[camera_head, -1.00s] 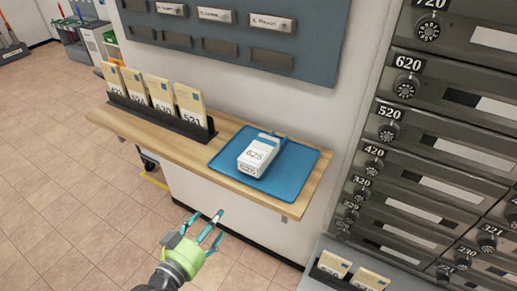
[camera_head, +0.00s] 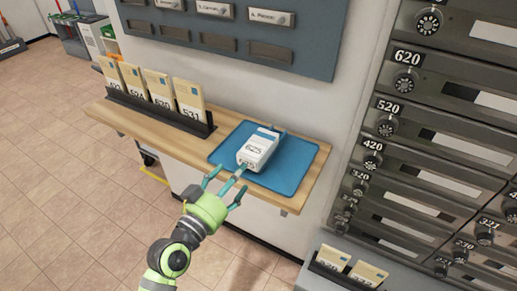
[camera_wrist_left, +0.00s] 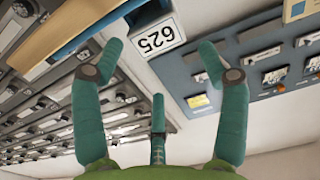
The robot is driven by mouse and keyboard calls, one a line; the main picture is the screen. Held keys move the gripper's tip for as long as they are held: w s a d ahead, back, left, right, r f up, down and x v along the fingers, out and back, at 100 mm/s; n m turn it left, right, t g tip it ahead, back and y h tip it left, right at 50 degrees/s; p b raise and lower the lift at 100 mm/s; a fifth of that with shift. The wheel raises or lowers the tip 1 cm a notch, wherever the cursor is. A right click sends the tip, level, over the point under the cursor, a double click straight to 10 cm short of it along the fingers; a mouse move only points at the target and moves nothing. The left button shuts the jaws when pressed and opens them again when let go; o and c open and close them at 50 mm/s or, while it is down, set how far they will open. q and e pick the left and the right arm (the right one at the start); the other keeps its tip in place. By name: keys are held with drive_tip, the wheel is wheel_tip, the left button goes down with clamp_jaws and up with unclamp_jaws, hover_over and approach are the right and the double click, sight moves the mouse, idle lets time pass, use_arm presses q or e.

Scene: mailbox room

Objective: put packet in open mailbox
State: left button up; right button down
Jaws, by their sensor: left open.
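The packet (camera_head: 259,148) is a white box labelled 625, lying on a blue mat (camera_head: 292,176) on a wooden shelf. In the left wrist view its numbered end (camera_wrist_left: 155,38) faces my gripper, beyond the fingertips. My left gripper (camera_head: 226,178) is open and empty, its teal fingers just in front of the shelf's front edge, close to the packet's near end. Numbered grey mailboxes (camera_head: 440,135) line the right wall; I cannot tell which one is open. My right gripper is not in view.
A black rack (camera_head: 160,116) with several numbered envelopes stands on the shelf (camera_head: 145,130) left of the mat. A second rack (camera_head: 342,272) with envelopes sits lower right. A grey-blue board (camera_head: 235,35) hangs above. Tiled floor (camera_head: 60,200) is free at left.

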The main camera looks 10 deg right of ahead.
sight(246, 159)
use_arm(q)
drive_tip(key=shift+x, duration=2.8)
drive_tip(key=c, duration=1.2)
drive_tip(key=shift+r, duration=0.15)
drive_tip(key=shift+r, duration=0.2)
drive_tip(key=shift+r, duration=0.35)
drive_tip(key=shift+r+p, duration=1.45)
drive_tip(key=shift+p, duration=0.35)
drive_tip(key=shift+p+v, duration=1)
drive_tip(key=shift+v, duration=3)
